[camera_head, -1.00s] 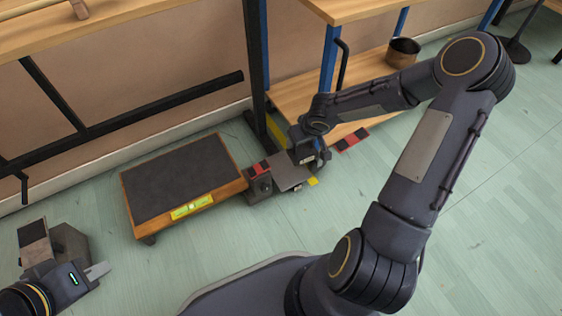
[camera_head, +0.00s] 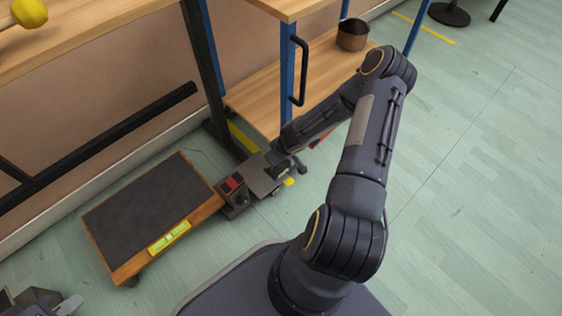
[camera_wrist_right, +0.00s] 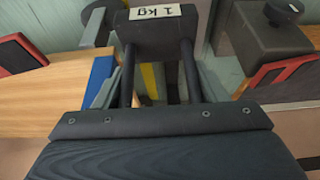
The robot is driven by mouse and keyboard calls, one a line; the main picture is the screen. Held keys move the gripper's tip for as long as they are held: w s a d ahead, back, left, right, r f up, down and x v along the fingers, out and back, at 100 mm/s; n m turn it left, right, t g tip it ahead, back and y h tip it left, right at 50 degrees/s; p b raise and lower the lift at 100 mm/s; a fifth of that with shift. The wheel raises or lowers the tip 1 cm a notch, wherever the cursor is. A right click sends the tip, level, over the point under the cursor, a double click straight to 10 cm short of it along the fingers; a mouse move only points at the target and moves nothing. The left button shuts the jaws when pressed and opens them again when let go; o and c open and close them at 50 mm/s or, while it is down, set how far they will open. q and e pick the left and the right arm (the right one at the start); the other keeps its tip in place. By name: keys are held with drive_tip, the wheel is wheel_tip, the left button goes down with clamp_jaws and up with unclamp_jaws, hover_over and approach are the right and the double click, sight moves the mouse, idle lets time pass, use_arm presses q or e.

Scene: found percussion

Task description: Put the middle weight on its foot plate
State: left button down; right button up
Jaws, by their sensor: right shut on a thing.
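My right gripper (camera_head: 284,168) is low over the floor, right of the wooden platform, and partly hidden by its own wrist. In the right wrist view it is shut on a dark weight (camera_wrist_right: 156,35) labelled "1 kg". From the head view I cannot tell whether that weight touches a plate. Another dark weight with a knob (camera_wrist_right: 262,38) stands by a red-edged dark plate (camera_wrist_right: 282,74). My left gripper (camera_head: 68,304) is cut off at the bottom left; its jaw opening does not show.
Shelf legs (camera_head: 288,85) stand close behind the right gripper. A pot (camera_head: 352,35) sits on the low shelf. The floor at right is clear.

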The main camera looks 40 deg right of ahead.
drive_tip(key=shift+w+a+f+b, duration=0.55)
drive_tip(key=shift+w+f, duration=0.85)
drive_tip(key=shift+f, duration=0.35)
drive_tip(key=shift+w+a+f+b, duration=0.45)
drive_tip(key=shift+w+f+b, duration=0.15)
drive_tip(key=shift+w+f, duration=0.95)
drive_tip(key=shift+w+a+f+b, duration=0.55)
drive_tip(key=shift+w+f, duration=0.65)
drive_tip(key=shift+f, duration=0.75)
drive_tip(key=shift+f, duration=0.15)
drive_tip(key=o, duration=1.8)
drive_tip(key=shift+c, duration=0.2)
drive_tip(key=p+v, duration=0.3)
drive_tip(key=v, duration=0.9)
drive_tip(key=shift+p, duration=0.35)
